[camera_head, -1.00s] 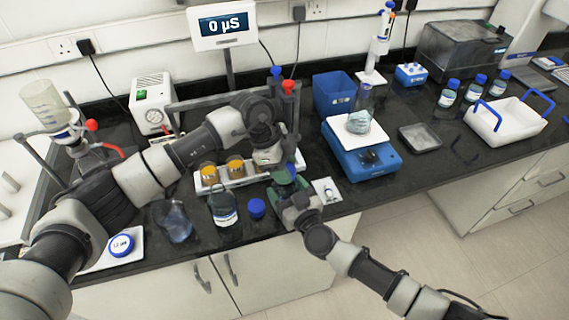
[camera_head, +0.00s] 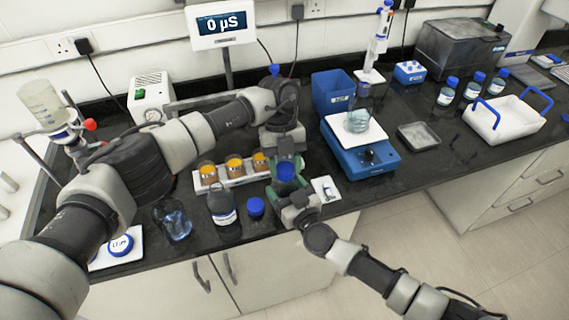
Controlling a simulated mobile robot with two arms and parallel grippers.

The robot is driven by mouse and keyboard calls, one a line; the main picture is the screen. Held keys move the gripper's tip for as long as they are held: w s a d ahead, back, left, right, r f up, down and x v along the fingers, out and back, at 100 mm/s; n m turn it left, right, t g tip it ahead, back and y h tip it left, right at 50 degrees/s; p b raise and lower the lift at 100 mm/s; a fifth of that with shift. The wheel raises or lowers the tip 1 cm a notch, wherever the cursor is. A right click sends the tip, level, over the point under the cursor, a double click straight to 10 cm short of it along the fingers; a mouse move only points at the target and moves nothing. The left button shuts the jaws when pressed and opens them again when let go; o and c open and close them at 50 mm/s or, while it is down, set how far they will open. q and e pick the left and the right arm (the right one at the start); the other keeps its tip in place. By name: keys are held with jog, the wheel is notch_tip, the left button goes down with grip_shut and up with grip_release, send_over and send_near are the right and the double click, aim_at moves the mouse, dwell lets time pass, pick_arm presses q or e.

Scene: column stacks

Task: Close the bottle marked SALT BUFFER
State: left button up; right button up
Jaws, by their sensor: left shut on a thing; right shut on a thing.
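My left gripper (camera_head: 287,164) reaches in from the left, points down and is shut around a blue cap (camera_head: 286,174). My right gripper (camera_head: 291,197) comes from the lower right, just below the cap. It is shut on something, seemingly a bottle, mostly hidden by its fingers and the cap. I cannot tell whether the cap touches the bottle's neck. No SALT BUFFER marking is legible. An uncapped clear bottle (camera_head: 221,205) with a white label stands to the left. Another blue cap (camera_head: 256,207) lies on the bench beside it.
A white rack (camera_head: 243,179) with orange-topped jars stands behind the open bottle. A blue stirrer (camera_head: 364,158) bearing a beaker (camera_head: 360,122) stands to the right. A glass flask (camera_head: 173,222) and a balance (camera_head: 122,250) are at the left front. The bench's front edge is close.

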pick_arm(q)
jog(key=o, duration=0.9)
jog(key=shift+r, duration=0.1)
jog(key=shift+w+r, duration=0.2)
jog(key=shift+r, duration=2.1)
jog(key=shift+s+a+r, duration=0.1)
jog(key=shift+s+a, duration=0.1)
jog(key=shift+c, duration=0.2)
jog(key=shift+d+r+n+t+y, duration=0.1)
jog(key=shift+r+n+t+y, duration=0.05)
jog(key=shift+n+t, duration=0.3)
jog(key=shift+d+r+n+t+y, duration=0.15)
jog(key=shift+n+t, duration=0.2)
jog(key=shift+n, duration=0.2)
jog(key=r+n+t, duration=0.1)
jog(key=n+t, duration=0.1)
jog(key=n, duration=0.1)
jog(key=shift+s+a+r+n+t, duration=0.1)
jog(key=shift+s+r+n+t, duration=0.05)
jog(key=shift+r+n+t, duration=0.2)
jog(key=shift+f, duration=0.1)
